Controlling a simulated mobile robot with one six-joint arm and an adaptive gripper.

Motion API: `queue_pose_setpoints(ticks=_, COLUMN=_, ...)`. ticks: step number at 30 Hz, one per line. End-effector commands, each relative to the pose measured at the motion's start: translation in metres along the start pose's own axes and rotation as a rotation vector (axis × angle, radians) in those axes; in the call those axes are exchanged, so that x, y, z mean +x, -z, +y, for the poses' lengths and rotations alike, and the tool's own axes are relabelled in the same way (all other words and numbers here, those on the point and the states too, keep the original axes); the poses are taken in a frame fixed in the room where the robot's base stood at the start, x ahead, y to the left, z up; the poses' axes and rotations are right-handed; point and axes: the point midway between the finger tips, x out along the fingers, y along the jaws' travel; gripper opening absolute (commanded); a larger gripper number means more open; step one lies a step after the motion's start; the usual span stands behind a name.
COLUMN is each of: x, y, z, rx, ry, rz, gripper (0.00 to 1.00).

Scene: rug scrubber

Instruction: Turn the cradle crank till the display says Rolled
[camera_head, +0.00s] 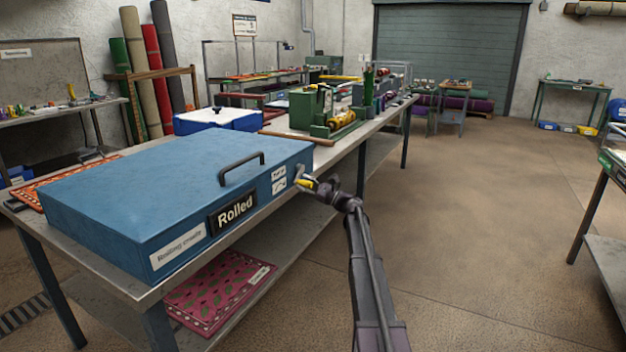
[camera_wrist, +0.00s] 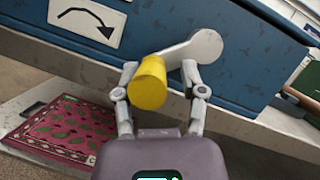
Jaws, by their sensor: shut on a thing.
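The blue rolling cradle (camera_head: 130,185) is a large box lying on a metal table, with a black handle (camera_head: 241,168) on its lid. Its front display (camera_head: 232,212) reads "Rolled". The crank has a grey arm and a yellow knob (camera_head: 307,183) at the box's right end. In the wrist view the yellow knob (camera_wrist: 149,84) sits between my fingers, and the grey crank arm (camera_wrist: 195,48) runs up and right from it. My gripper (camera_head: 313,187) is shut on the knob; it also shows in the wrist view (camera_wrist: 160,90). A curved-arrow label (camera_wrist: 88,22) is above left.
A pink patterned rug (camera_head: 222,290) lies on the table's lower shelf. A blue-and-white box (camera_head: 218,120) and a green machine (camera_head: 312,108) stand further back on the benches. The floor (camera_head: 480,220) to the right is clear up to another table (camera_head: 605,250).

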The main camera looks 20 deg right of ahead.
Motion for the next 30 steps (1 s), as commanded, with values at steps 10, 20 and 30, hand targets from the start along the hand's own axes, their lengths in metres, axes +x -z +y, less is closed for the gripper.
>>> queue_pose_setpoints(ticks=10, x=-0.003, y=0.010, z=-0.011, rx=-0.245, ry=-0.099, rz=0.000, gripper=0.48)
queue_pose_setpoints(ticks=20, x=-0.006, y=0.016, z=-0.021, rx=-0.473, ry=-0.193, rz=0.001, gripper=0.48)
queue_pose_setpoints(ticks=30, x=-0.008, y=0.020, z=-0.032, rx=-0.703, ry=-0.288, rz=-0.001, gripper=0.48)
